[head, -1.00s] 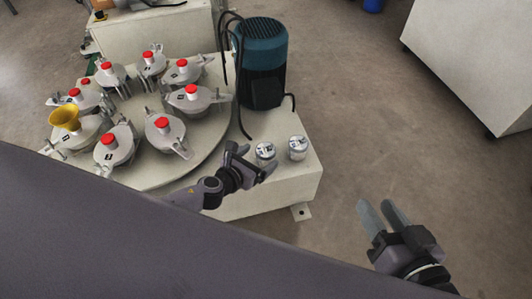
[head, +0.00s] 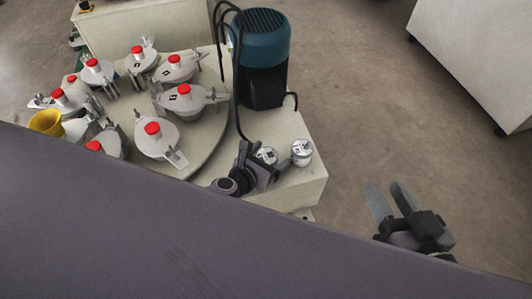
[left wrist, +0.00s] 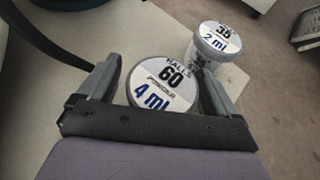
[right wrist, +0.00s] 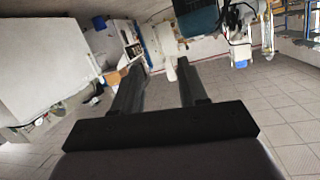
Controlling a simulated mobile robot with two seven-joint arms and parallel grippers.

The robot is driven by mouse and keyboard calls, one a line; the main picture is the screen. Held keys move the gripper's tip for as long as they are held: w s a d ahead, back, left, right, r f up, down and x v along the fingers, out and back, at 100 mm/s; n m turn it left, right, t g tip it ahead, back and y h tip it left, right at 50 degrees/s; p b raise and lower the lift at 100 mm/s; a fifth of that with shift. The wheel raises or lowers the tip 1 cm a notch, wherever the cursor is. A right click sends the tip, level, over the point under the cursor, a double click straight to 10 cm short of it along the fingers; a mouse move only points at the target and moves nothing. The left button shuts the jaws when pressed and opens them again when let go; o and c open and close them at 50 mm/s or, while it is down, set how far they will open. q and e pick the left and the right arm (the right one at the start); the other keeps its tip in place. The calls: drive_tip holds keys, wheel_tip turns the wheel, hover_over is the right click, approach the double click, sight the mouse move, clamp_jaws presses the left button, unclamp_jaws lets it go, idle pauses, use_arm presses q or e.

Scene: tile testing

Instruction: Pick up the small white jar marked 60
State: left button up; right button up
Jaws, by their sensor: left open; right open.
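The small white jar marked 60 (left wrist: 161,88) shows in the left wrist view, its lid reading "60" and "4 ml". It stands between the two open fingers of my left gripper (left wrist: 158,82). In the head view the jar (head: 266,156) stands on the pale machine base, partly hidden by my left gripper (head: 262,162). I cannot tell whether the fingers touch it. A second jar, marked 36 or similar and "2 ml" (left wrist: 214,42), stands just beyond the right finger; in the head view it is at the right (head: 302,152). My right gripper (head: 388,200) is open and empty over the floor.
A blue-and-black motor (head: 262,60) with black cables stands behind the jars. A round plate (head: 205,135) with several red-knobbed metal pots fills the left. A yellow funnel (head: 45,122) sits at far left. The floor (head: 400,140) at right is clear.

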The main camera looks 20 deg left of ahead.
use_arm(q)
drive_tip(key=shift+w+f, duration=0.1)
drive_tip(key=shift+w, duration=0.05)
drive_tip(key=c, duration=1.1)
